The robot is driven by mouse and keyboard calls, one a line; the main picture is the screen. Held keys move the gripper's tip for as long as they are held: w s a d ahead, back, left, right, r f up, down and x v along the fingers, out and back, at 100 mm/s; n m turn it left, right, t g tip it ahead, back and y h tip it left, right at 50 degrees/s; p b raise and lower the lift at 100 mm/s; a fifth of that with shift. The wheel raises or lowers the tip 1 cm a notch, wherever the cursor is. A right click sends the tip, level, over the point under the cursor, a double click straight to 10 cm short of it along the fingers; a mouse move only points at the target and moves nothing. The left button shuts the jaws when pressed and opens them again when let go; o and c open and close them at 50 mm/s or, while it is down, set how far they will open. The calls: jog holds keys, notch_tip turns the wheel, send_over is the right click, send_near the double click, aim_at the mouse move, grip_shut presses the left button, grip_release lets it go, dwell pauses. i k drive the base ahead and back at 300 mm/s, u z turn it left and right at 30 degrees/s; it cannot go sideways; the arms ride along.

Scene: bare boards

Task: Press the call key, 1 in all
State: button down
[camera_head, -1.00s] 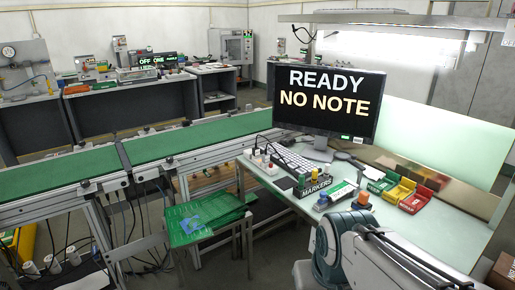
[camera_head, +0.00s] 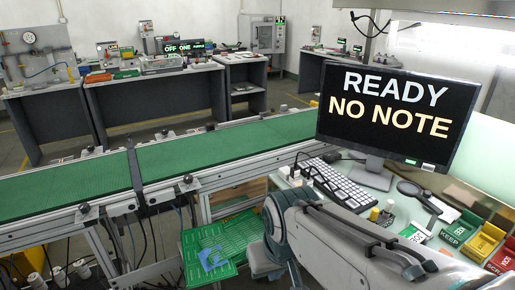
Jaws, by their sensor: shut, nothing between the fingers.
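No key that I can make out as the call key shows in the head view; my arm covers part of the desk (camera_head: 398,190), where small items are hidden. A monitor (camera_head: 395,112) on the desk reads "READY NO NOTE", with a small green tag and a white tag at its lower edge. My arm reaches in from the lower right across the front of the desk and bends down at its left end. My gripper is not visible.
A white keyboard (camera_head: 343,185) lies left of the monitor stand. A green conveyor (camera_head: 215,150) runs behind.

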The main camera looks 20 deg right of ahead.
aim_at(304, 165)
jog(key=z, duration=0.25)
jog(key=i, duration=1.4)
jog(key=z, duration=0.5)
